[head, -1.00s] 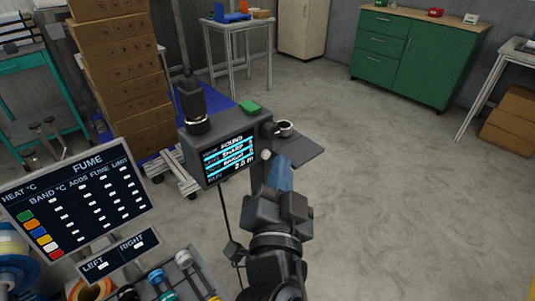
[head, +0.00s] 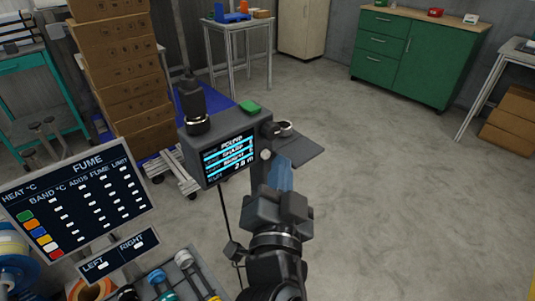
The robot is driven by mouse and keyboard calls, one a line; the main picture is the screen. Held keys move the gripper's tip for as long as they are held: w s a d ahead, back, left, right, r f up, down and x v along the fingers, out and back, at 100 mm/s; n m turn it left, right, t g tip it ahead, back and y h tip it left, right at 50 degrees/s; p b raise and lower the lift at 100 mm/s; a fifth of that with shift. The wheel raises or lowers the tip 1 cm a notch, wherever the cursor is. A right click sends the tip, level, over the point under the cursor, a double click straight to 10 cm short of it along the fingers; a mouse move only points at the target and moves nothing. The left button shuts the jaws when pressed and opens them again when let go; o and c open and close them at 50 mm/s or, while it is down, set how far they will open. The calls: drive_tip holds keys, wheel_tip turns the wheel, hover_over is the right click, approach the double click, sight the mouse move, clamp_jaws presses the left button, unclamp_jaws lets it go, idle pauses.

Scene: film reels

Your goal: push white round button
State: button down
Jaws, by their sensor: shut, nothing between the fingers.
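The white round button (head: 265,155) is a small pale disc on the front of a dark grey machine (head: 222,128), just right of its lit screen (head: 230,157). My gripper (head: 281,172) has blue fingers and is shut and empty. Its fingertips are just right of the button and a little lower in the head view. The button's face is partly visible beside them. I cannot tell whether the fingers touch it, and my wrist hides the area below.
A small grey shelf (head: 300,150) juts from the machine's right side, under a round metal part (head: 284,129). A FUME board (head: 80,195) and a tray of reels stand at the lower left. The floor at right is clear.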

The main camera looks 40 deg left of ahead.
drive_tip(key=shift+a+b, duration=0.15)
drive_tip(key=shift+b, duration=0.15)
drive_tip(key=shift+a+b, duration=0.25)
drive_tip(key=shift+b, duration=0.05)
drive_tip(key=shift+a+b, duration=0.4)
drive_tip(key=shift+b, duration=0.05)
idle(0.6)
drive_tip(key=shift+d, duration=0.8)
drive_tip(key=shift+s+d+p, duration=0.15)
drive_tip(key=shift+d+p, duration=0.55)
drive_tip(key=shift+d, duration=0.55)
drive_tip(key=shift+s+d+p, duration=0.1)
drive_tip(key=shift+d+p, duration=0.6)
drive_tip(key=shift+d, duration=0.55)
